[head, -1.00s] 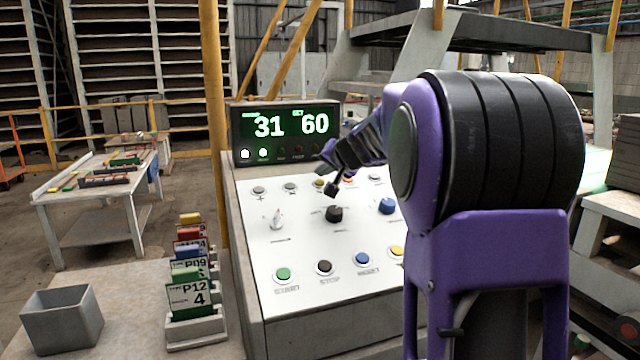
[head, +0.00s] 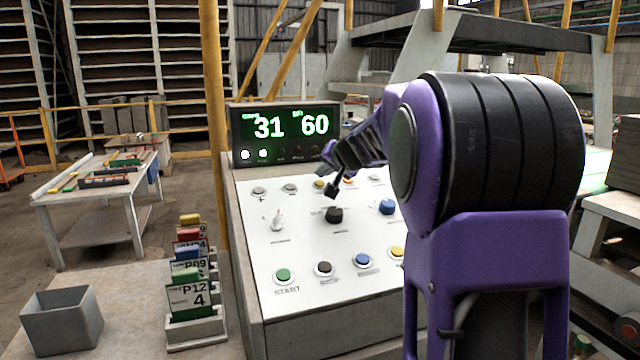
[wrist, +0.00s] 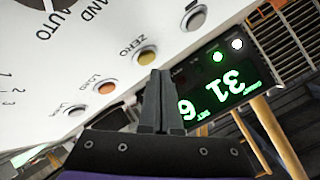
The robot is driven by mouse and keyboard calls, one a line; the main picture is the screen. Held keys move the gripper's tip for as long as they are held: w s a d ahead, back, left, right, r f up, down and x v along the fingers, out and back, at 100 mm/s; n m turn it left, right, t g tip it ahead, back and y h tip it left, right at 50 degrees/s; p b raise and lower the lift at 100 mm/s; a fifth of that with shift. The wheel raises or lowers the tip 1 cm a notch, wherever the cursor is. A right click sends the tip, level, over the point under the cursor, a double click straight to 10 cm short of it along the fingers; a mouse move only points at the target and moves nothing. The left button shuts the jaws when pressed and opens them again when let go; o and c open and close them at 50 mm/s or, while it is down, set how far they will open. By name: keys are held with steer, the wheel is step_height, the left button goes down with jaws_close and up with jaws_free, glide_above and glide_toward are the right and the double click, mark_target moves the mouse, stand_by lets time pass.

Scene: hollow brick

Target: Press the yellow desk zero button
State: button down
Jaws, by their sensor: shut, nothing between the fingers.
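The yellow zero button (wrist: 147,56) sits in a round metal ring on the white sloped desk panel, with the word ZERO printed beside it. In the head view the yellow zero button (head: 319,184) is in the back row, just left of my fingertips. My gripper (wrist: 158,74) is shut and empty. In the wrist view its tips overlap the button's near edge; I cannot tell whether they touch it. In the head view my gripper (head: 333,190) is over the back of the panel, above the black knob (head: 334,214).
An orange button (wrist: 104,87) and a grey button (wrist: 194,19) flank the zero button. The display (head: 285,134) behind the panel reads 31 and 60. Another yellow button (head: 397,252) is in the front row. A card rack (head: 196,332) and grey bin (head: 62,322) stand at left.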

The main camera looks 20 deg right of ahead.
steer(key=shift+f, duration=0.1)
stand_by(0.5)
steer(key=shift+w+f+b, duration=0.15)
steer(key=shift+f+b, duration=0.2)
steer(key=shift+b, duration=0.25)
steer(key=shift+w+f+b, duration=0.1)
steer(key=shift+f+b, duration=0.3)
steer(key=shift+b, duration=0.05)
stand_by(0.3)
steer(key=shift+r, duration=0.15)
stand_by(0.3)
steer(key=shift+s+r+p, duration=0.25)
steer(key=shift+r+p, duration=0.15)
steer(key=shift+r, duration=0.25)
steer(key=shift+s+r+p, duration=0.25)
steer(key=shift+r+p, duration=0.25)
steer(key=shift+r, duration=0.3)
steer(key=shift+s+r+p, duration=0.2)
steer(key=shift+r+p, duration=0.25)
steer(key=shift+r, duration=0.35)
steer(key=shift+s+r+p, duration=0.25)
steer(key=shift+r+p, duration=0.25)
steer(key=shift+r, duration=0.3)
